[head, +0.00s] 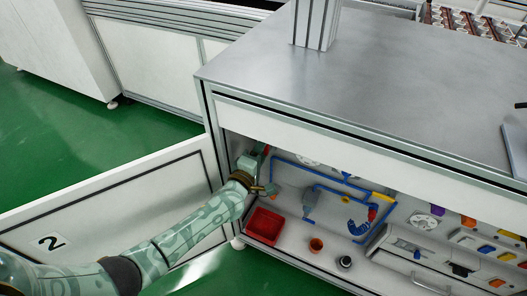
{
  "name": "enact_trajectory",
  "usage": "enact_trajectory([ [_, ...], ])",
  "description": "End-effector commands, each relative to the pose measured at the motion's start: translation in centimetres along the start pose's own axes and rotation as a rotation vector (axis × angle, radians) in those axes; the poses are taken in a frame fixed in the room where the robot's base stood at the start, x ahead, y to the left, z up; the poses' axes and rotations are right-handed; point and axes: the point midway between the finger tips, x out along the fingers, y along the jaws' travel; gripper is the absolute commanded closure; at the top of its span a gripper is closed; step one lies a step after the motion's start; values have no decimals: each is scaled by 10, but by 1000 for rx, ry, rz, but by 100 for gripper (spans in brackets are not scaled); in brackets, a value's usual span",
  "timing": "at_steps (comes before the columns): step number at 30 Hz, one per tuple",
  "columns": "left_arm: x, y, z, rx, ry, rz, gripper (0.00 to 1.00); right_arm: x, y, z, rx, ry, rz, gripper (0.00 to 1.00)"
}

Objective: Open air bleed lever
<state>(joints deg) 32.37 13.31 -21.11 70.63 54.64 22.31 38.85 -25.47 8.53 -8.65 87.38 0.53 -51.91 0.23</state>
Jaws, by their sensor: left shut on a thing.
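My left gripper (262,166) reaches into the left end of the open cabinet under the metal-topped bench. It is shut on a small red lever (266,150), of which only a short red piece shows beside the fingers. The gripper and the shadow hide the rest of the lever and its mounting, so its exact angle cannot be told. A blue pipe (300,167) runs along the back panel just right of the gripper. My right gripper is not in view.
The bench edge (350,140) overhangs the opening.

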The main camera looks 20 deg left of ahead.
Motion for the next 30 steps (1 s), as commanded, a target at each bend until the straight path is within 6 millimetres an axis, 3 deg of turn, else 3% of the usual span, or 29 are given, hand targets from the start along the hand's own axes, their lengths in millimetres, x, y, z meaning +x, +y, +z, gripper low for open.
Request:
enact_trajectory([
  [21,-1,-3,-2,-74,1,-5,71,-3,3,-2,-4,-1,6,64],
  [22,-1,-3,-2,-74,1,-5,43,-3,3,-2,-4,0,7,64],
  [24,-1,-3,-2,-74,1,-5,26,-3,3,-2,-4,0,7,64],
  [30,0,-2,-2,-73,1,-2,26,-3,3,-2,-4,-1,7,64],
])
